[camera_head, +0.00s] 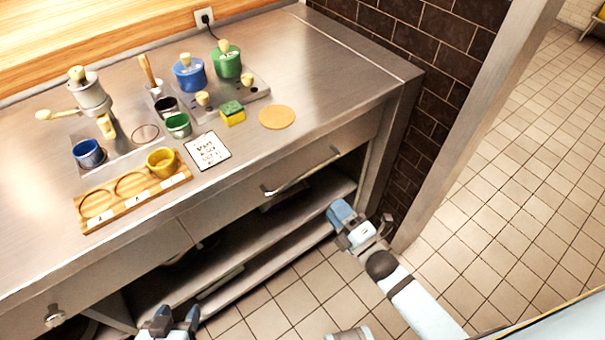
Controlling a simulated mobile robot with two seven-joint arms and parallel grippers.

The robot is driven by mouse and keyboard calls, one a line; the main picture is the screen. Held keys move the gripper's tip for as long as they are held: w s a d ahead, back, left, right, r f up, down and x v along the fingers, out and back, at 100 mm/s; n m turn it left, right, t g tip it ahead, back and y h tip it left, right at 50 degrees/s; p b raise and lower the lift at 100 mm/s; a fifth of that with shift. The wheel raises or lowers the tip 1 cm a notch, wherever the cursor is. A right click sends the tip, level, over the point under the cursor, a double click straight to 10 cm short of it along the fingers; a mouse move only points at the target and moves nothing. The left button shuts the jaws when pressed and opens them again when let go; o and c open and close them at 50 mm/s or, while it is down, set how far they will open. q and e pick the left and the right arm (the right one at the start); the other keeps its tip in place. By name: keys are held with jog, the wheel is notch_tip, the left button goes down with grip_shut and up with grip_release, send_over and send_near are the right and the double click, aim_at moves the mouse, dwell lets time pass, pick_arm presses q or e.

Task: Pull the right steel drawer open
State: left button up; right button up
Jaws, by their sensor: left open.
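The right steel drawer (240,191) is under the counter top, with a long bar handle (302,172) across its front. Its front looks flush with the cabinet, so it appears closed. My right gripper (358,222) is below and to the right of the handle, in front of the open shelves, apart from the handle. Its fingers are partly hidden, so its opening is unclear. My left gripper (175,322) is at the bottom edge, low in front of the cabinet. Its two fingertips are apart with nothing between them, well away from the handle.
The steel counter top (330,75) carries pots, cups, a sponge (232,113), a wooden tray (130,200) and a card (207,151). Open shelves (270,225) lie below the drawer. A brick wall and metal post (470,120) stand right. Tiled floor is clear in front.

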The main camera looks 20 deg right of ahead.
aim_at(306, 173)
jog(key=x, duration=1.2)
jog(key=shift+w, duration=0.3)
grip_shut()
